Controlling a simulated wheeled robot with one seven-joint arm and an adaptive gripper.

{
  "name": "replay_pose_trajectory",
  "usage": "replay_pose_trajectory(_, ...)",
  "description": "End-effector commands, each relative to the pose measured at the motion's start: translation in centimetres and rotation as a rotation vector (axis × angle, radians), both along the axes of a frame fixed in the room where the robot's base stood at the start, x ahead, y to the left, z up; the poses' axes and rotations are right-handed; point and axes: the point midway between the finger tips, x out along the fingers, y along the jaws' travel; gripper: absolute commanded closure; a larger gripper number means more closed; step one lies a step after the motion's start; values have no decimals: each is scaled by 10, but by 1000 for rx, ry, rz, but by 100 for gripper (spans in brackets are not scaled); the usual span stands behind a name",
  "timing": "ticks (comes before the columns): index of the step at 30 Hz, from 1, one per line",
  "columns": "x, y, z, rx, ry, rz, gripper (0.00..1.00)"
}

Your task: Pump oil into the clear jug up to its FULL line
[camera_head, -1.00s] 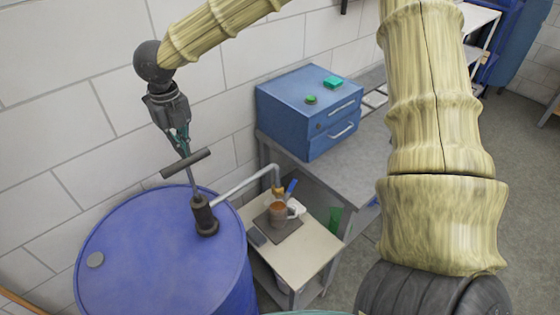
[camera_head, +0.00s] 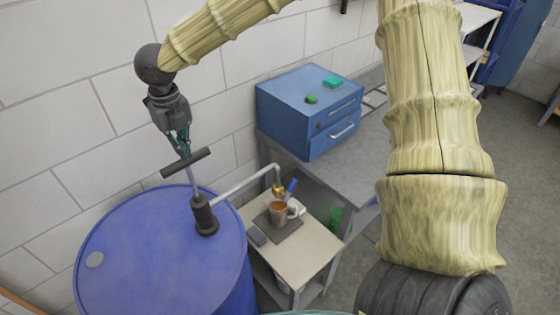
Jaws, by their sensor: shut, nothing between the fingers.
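A blue drum (camera_head: 140,235) stands at the lower left. A dark hand pump (camera_head: 204,215) rises from its top, with a rod up to a black T-handle (camera_head: 186,163).
A block wall stands close behind the drum.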

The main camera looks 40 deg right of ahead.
Motion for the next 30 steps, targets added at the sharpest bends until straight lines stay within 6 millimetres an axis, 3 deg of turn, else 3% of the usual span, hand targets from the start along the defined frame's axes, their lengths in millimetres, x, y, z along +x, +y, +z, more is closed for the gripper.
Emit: replay_pose_trajectory(30,0,0,-20,0,0,0,100)
